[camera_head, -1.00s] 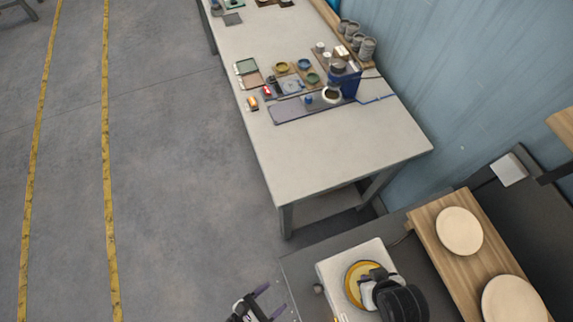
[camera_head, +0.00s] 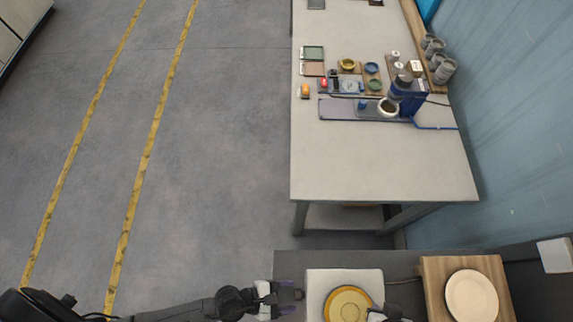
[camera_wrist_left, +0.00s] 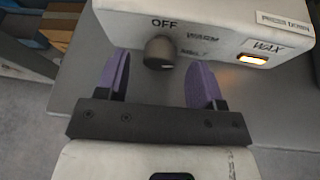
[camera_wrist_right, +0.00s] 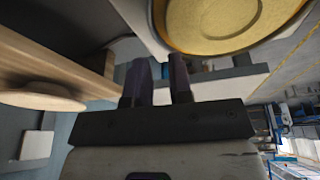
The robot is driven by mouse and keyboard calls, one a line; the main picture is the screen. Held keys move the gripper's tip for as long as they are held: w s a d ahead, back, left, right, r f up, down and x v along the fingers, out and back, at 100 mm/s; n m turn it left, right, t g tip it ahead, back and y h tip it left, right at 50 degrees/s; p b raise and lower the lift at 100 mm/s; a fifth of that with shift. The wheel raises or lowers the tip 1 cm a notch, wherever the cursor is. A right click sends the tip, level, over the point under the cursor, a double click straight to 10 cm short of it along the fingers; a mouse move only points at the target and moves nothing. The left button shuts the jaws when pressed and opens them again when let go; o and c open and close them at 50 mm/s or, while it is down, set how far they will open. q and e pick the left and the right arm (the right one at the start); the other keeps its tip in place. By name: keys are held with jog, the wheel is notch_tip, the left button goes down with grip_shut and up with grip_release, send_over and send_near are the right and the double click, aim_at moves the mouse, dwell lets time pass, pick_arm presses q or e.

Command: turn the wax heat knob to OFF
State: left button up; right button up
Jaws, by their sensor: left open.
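The wax heat knob (camera_wrist_left: 160,52) is a dark round knob on the front of the white wax warmer (camera_wrist_left: 225,22). OFF is printed at its upper left, with two more labels to its right, the lower reading MELT. A pale mark on the knob seems to face the lower right, toward MELT. My left gripper (camera_wrist_left: 158,64) is open, with its purple fingers on either side of the knob; contact cannot be made out. In the head view the left gripper (camera_head: 290,296) is at the warmer's left side. My right gripper (camera_wrist_right: 160,68) is slightly open and empty, near the yellow wax pot (camera_wrist_right: 225,20).
An amber light (camera_wrist_left: 252,59) glows beside the WAX label. A wooden board (camera_head: 437,290) with a round pale plate (camera_head: 471,296) lies right of the warmer. A workbench (camera_head: 380,170) with several small items stands behind. Floor at left is clear.

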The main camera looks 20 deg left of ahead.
pick_arm(q)
jog(key=shift+x, duration=0.9)
pick_arm(e)
jog(key=shift+w+d+f, duration=0.1)
jog(key=shift+d+f, duration=0.2)
jog(key=shift+d, duration=0.05)
pick_arm(q)
jog(key=shift+a, duration=0.1)
